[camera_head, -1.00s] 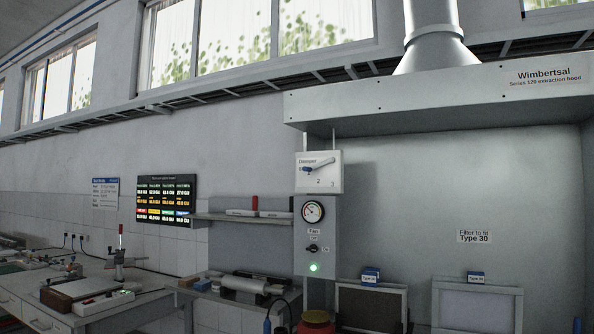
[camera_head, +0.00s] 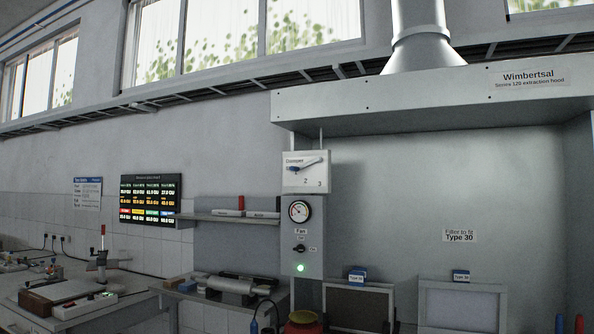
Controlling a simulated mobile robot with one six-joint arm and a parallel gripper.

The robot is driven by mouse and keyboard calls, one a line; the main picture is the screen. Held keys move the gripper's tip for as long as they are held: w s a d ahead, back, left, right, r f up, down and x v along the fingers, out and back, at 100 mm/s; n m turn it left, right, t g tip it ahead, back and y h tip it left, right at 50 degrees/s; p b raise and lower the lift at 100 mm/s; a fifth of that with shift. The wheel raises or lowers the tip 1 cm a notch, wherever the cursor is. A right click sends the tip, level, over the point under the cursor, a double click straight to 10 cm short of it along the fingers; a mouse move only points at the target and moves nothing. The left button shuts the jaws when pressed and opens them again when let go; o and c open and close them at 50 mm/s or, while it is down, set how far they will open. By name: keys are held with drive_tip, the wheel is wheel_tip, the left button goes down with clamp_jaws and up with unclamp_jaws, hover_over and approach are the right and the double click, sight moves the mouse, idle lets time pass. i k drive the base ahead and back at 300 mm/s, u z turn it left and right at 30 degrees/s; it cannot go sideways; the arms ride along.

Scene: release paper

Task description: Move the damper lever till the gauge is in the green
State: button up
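The round gauge (camera_head: 299,211) below has a white face with a coloured rim and a dark needle; the needle's exact zone is too small to tell. My gripper is not in view.
Below the gauge are a fan switch (camera_head: 299,249) and a lit green lamp (camera_head: 300,268). Two framed filters, one dark (camera_head: 357,307) and one pale (camera_head: 461,307), stand under the hood (camera_head: 430,101). A shelf (camera_head: 230,219) and a bench (camera_head: 75,312) are at the left.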

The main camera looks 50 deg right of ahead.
sight(318, 158)
drive_tip(key=i, duration=0.9)
drive_tip(key=u, duration=0.05)
